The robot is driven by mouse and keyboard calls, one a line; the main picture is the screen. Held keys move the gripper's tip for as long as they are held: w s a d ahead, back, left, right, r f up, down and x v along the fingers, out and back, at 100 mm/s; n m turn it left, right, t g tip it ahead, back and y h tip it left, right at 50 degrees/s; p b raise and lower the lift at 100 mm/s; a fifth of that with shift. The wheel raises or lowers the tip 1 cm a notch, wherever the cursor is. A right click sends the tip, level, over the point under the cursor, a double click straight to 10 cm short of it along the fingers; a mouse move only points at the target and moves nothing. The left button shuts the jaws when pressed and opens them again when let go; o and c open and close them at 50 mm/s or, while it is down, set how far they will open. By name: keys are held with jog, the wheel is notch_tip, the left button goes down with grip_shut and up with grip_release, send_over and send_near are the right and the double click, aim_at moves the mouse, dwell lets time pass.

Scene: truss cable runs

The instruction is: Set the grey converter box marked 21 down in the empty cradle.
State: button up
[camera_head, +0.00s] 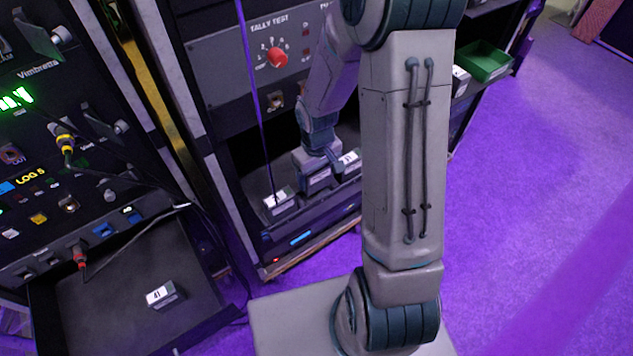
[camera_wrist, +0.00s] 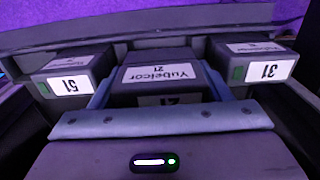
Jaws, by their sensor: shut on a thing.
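The box is between the box marked 51 (camera_wrist: 72,75) and the box marked 31 (camera_wrist: 255,62). The cradle is hidden beneath the held box; I cannot tell whether the box touches its floor.
A box marked 41 (camera_head: 162,294) lies on the left pull-out tray (camera_head: 110,325). A green bin (camera_head: 487,62) stands at right.

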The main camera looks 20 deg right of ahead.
aim_at(317, 183)
jog(key=shift+f, duration=2)
jog(key=shift+f+b, duration=0.25)
jog(key=shift+b, duration=0.05)
jog(key=o, duration=1.2)
jog(key=shift+c, duration=0.2)
jog(key=shift+r, duration=0.1)
